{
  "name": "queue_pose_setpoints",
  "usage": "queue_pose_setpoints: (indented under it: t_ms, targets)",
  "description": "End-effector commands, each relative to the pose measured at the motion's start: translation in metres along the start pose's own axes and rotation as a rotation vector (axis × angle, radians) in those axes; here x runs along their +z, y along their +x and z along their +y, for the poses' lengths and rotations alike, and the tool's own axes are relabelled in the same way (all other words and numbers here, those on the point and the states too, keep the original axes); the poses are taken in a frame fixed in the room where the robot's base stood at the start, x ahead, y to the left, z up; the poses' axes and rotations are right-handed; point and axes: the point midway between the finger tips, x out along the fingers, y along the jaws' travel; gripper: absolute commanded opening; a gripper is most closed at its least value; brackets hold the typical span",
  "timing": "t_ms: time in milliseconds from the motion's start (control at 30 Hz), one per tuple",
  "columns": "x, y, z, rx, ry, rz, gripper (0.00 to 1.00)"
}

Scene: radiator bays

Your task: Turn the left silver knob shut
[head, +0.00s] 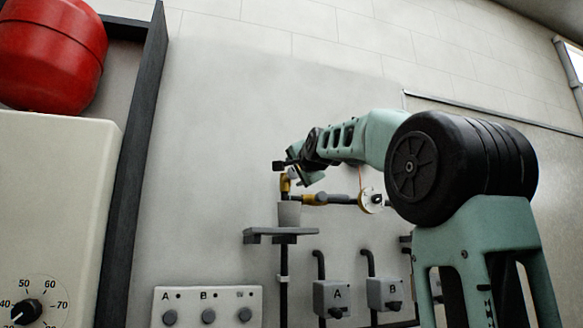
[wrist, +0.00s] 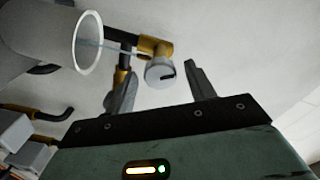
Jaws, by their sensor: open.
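In the wrist view a silver knob (wrist: 159,74) with a dark mark on its face sits on a brass valve (wrist: 155,46). My gripper (wrist: 163,69) is open, one finger on each side of the knob in the picture. I see no contact, and the distance to the knob is hard to tell. In the head view my gripper (head: 289,172) is at the brass valve (head: 285,185) above a shelf, and it hides the knob there. A round silver and brass part (head: 371,200) shows farther right along the pipe.
A pale cup (head: 289,214) stands on a small dark shelf (head: 262,239) just below the valve; it looms close at left in the wrist view (wrist: 88,45).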

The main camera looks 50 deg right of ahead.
Motion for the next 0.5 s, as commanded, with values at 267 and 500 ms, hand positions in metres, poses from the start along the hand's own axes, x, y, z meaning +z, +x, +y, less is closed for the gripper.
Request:
queue_pose_setpoints:
  t_ms: [267,500]
  targets:
    - [-0.001,0.035,-0.002,0.001,-0.001,-0.001,0.55]
    - [0.0,0.04,0.0,-0.001,-0.001,0.0,0.55]
